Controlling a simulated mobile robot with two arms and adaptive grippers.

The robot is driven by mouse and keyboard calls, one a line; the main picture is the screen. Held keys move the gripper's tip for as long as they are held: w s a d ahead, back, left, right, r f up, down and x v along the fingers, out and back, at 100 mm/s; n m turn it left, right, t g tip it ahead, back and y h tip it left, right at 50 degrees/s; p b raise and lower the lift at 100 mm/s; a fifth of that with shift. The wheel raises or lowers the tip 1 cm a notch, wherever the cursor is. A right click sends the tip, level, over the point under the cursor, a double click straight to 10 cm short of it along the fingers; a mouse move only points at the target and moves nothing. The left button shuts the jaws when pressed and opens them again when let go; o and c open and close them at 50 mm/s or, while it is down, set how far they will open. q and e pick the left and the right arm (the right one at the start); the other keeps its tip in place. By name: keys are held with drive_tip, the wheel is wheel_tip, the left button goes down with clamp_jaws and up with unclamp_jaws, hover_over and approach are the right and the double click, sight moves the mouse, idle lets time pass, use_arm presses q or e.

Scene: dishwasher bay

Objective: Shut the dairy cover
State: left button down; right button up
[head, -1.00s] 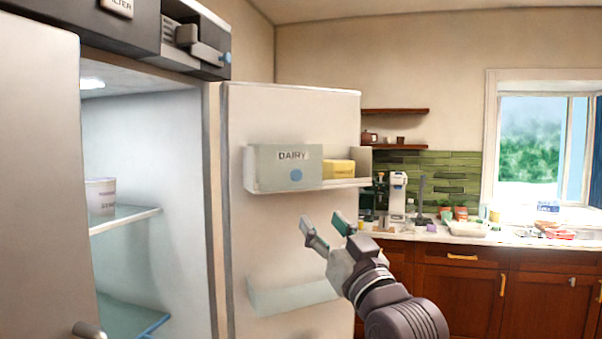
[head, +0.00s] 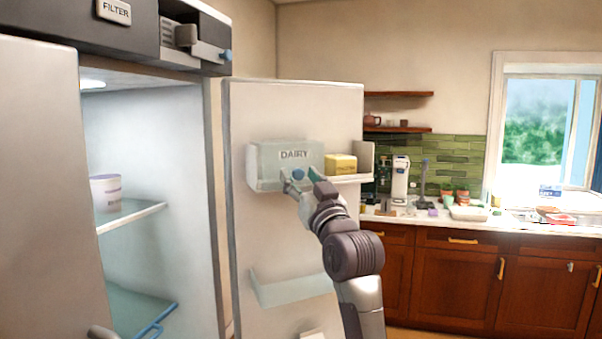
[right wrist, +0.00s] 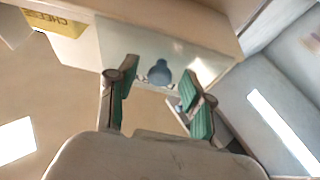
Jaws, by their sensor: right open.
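The dairy cover (head: 274,155) is a pale panel marked DAIRY on the upper shelf of the open fridge door. I cannot tell how far it stands open. Its blue knob (head: 298,174) is on the lower front. My right gripper (head: 301,180) is open at the knob, its fingers partly hiding it. In the right wrist view, the knob (right wrist: 159,72) sits between the two spread green-padded fingers of the gripper (right wrist: 158,84), apart from both. The cover (right wrist: 205,52) lies behind it. My left gripper is not in view.
A yellow cheese box (head: 341,164) stands right of the cover on the same door shelf. The fridge interior, with a white tub (head: 105,192), is at left. A counter (head: 480,222) with several items is at right.

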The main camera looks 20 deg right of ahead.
drive_tip(key=shift+w, duration=0.1)
clamp_jaws()
idle(0.3)
drive_tip(key=d, duration=0.4)
drive_tip(key=w+d, duration=0.1)
drive_tip(key=d, duration=0.9)
drive_tip(key=shift+w+b, duration=0.2)
drive_tip(key=shift+b, duration=0.2)
drive_tip(key=shift+a, duration=0.15)
